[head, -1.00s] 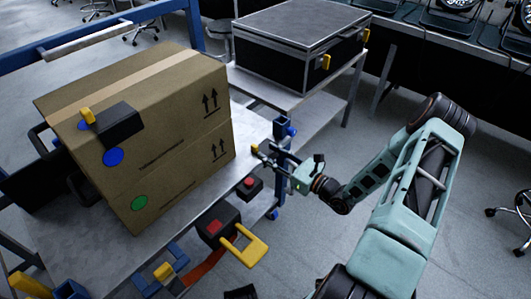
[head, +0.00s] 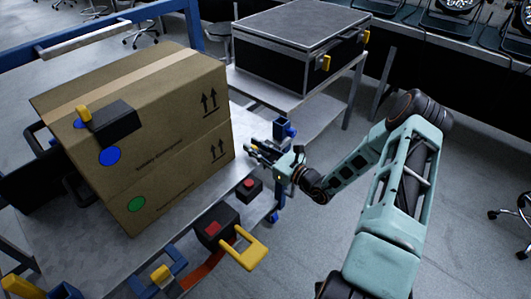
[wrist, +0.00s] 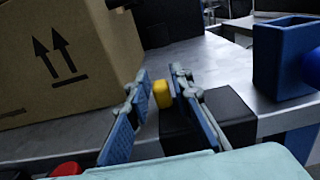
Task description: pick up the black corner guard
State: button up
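A black corner guard with a yellow knob sits near the edge of the metal table; in the wrist view its black body (wrist: 232,118) is partly hidden behind the right finger. Its yellow knob (wrist: 162,94) shows between the two fingers, beyond them. My gripper (wrist: 160,78) is open and empty, its blue-padded fingers spread. In the head view my gripper (head: 256,150) is low at the table's right edge and mostly hides this guard. A similar black piece with a yellow knob (head: 112,122) sits on the top edge of the cardboard box.
The large cardboard box (head: 175,165) stands left of my gripper on the table (head: 130,255). A blue bracket (wrist: 285,60) rises at the table corner on the right. A black block with a red top (head: 249,187) and a yellow-handled clamp (head: 240,250) lie nearer. A black case (head: 290,60) stands behind.

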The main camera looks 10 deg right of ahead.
grip_shut()
